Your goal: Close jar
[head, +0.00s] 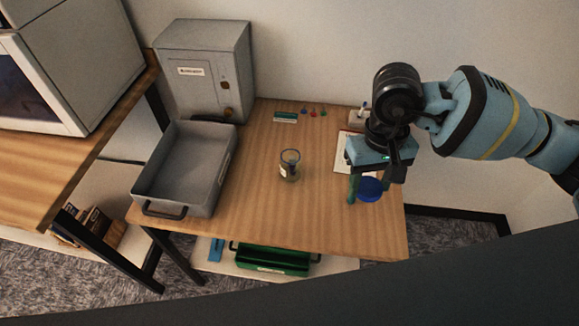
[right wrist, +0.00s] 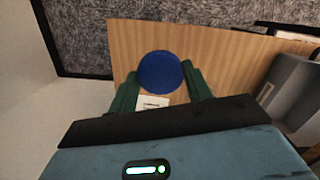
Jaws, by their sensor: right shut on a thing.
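A small glass jar (head: 290,167) stands upright and uncovered near the middle of the wooden table, with something dark inside it. A round blue lid (head: 370,188) is between the fingertips of my right gripper (head: 364,191), near the table's right side. The lid also shows in the right wrist view (right wrist: 160,72), with a green finger on either side of it. My right gripper is shut on the lid, to the right of the jar and apart from it. I cannot tell how high the lid is above the table. My left gripper is not in view.
A grey metal tray (head: 166,205) stands at the table's left, with a grey cabinet (head: 204,70) behind it. Small coloured items (head: 313,112) and a white paper (head: 343,153) lie toward the back. A green toolbox (head: 272,260) sits on the lower shelf. The table's front middle is clear.

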